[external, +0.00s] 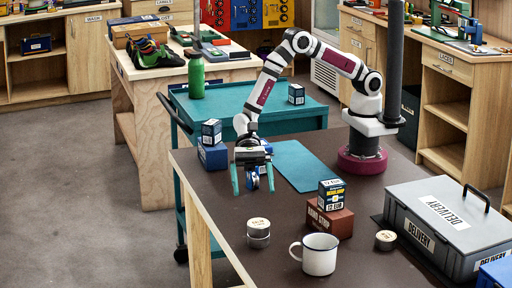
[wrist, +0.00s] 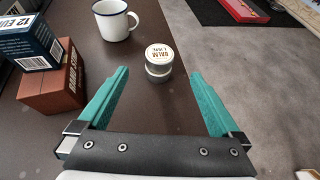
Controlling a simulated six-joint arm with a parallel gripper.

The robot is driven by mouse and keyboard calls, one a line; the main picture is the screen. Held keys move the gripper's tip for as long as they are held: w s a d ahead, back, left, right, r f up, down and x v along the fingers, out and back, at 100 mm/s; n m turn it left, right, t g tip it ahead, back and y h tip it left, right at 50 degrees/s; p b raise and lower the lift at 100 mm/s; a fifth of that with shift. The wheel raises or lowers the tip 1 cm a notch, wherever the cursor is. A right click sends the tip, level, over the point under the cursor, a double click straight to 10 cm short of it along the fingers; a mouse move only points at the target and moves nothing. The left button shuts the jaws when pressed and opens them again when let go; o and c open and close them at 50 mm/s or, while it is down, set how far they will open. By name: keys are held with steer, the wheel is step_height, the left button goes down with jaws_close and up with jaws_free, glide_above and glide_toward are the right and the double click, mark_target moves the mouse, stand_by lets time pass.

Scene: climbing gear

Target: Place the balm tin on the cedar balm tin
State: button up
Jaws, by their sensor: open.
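Two round silver tins are stacked on the brown table, an upper tin (external: 258,225) on a lower tin (external: 258,242). In the wrist view the upper tin (wrist: 159,54) has a pale lid reading "BALM", and the lower tin (wrist: 158,73) shows beneath it. Another low tin (external: 386,240) with a pale lid stands apart, right of the stack. I cannot read which tin is cedar. My gripper (external: 253,188) is open and empty, above the table and behind the stack, touching neither tin. In the wrist view the stack lies ahead, between the fingertip lines.
A white mug (external: 318,256) stands right of the stack. A red-brown block (external: 330,222) with a dark blue box (external: 332,194) on it is behind the mug. A grey delivery case (external: 443,228) fills the right side. Blue boxes (external: 212,153) stand at the left edge.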

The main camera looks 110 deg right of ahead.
steer(key=s+d+r+n+g+h, duration=0.1)
steer(key=s+d+r+n+g, duration=0.2)
steer(key=s+r, duration=0.35)
steer(key=s+d+r+n+h, duration=0.2)
steer(key=s+d+r+n, duration=0.1)
steer(key=s+r+n, duration=0.4)
steer(key=s+d+n+h, duration=0.2)
steer(key=s+d+h, duration=0.1)
steer(key=s+d, duration=0.4)
steer(key=s+d+n+h, duration=0.3)
steer(key=s+d, duration=0.5)
steer(key=s, duration=0.5)
steer(key=shift+s+f+h, duration=0.2)
steer(key=shift+s+h, duration=0.2)
steer(key=shift+h, duration=0.4)
